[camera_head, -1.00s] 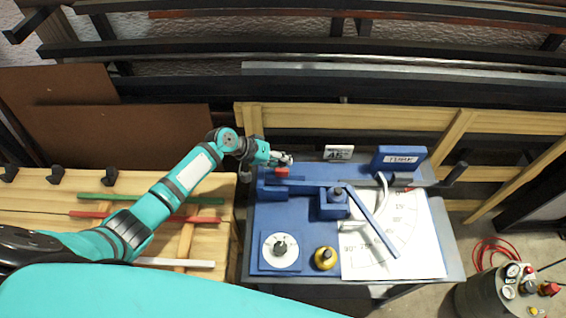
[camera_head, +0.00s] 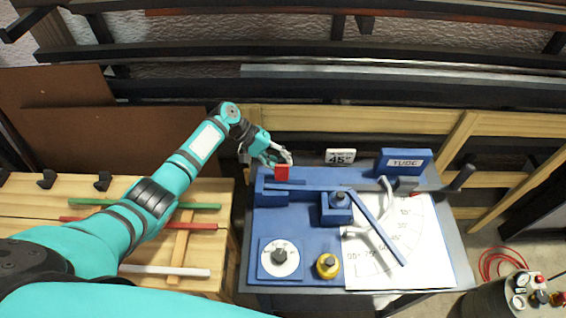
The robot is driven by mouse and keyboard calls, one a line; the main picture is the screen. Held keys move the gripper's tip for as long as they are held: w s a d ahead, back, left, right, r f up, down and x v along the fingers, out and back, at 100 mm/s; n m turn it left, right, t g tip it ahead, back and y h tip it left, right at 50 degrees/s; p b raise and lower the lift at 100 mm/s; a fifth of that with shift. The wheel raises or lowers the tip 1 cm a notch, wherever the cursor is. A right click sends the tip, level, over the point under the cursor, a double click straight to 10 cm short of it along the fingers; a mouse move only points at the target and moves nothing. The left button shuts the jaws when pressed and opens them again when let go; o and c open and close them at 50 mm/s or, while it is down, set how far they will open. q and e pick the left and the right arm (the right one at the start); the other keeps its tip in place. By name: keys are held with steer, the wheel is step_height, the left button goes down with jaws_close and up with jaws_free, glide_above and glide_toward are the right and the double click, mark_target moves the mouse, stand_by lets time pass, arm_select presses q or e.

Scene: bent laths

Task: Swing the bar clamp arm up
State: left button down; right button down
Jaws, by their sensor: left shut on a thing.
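The blue bar bender (camera_head: 300,200) stands on a grey bench. At the left end of its bed is the red clamp arm (camera_head: 282,174), which shows as a small upright red block. My left gripper (camera_head: 283,159) is at the top of this red piece, with its fingers shut on it. The fingers partly hide its upper end. My right gripper is not in view.
A white angle sheet (camera_head: 420,262), a dial (camera_head: 279,257) and a yellow knob (camera_head: 328,266) are on the bench. A blue lever (camera_head: 378,230) and a bent grey tube (camera_head: 386,208) lie over the sheet. Green, red and white bars lie on the wooden table (camera_head: 60,240) at left.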

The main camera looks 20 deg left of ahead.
arm_select(q)
steer(key=shift+w+a+r, duration=0.15)
steer(key=shift+r, duration=0.05)
steer(key=c, duration=1.2)
jaws_free()
steer(key=shift+a, duration=0.1)
steer(key=shift+o, duration=0.5)
steer(key=shift+f, duration=0.15)
